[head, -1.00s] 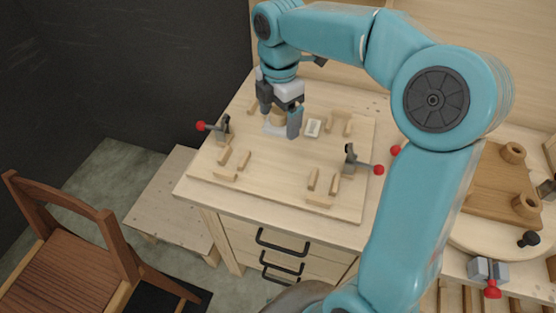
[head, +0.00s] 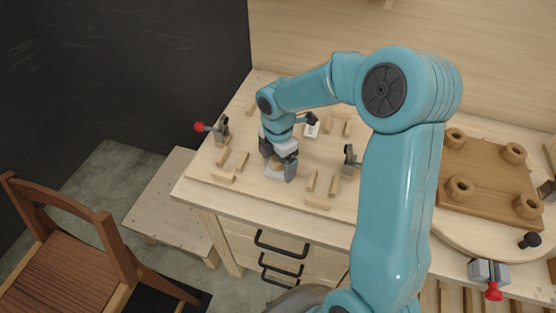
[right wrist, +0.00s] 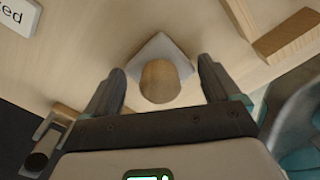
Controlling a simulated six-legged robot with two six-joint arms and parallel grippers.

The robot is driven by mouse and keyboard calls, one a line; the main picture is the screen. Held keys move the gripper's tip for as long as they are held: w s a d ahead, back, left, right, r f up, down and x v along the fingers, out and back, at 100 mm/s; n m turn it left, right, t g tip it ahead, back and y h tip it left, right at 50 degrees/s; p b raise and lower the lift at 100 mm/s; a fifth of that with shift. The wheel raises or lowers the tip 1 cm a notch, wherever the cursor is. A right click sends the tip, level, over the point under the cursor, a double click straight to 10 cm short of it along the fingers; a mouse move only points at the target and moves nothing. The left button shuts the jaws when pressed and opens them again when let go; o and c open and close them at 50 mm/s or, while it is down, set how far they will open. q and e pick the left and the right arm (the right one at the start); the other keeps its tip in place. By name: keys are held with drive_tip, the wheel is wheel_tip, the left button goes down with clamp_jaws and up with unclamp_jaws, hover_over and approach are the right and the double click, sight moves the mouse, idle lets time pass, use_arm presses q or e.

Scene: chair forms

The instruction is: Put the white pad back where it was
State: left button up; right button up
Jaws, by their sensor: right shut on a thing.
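The white pad (head: 273,173) is a small pale square plate with a round wooden knob on it. In the right wrist view the plate (right wrist: 160,45) shows as a diamond behind the knob (right wrist: 160,82). My right gripper (head: 278,165) points down over the wooden board (head: 255,190), its fingers on both sides of the knob, shut on the pad. My left gripper is not in view.
A white card with lettering (head: 312,131) lies behind the gripper. Short wooden strips (head: 224,157) stand around the board. A brown block with round pegs (head: 485,178) is at the right. A chair (head: 65,245) is at lower left.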

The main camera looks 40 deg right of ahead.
drive_tip(key=shift+f, duration=0.15)
drive_tip(key=o, duration=0.7)
drive_tip(key=shift+o, duration=0.2)
wheel_tip(320, 180, up, 12)
drive_tip(key=shift+r, duration=0.2)
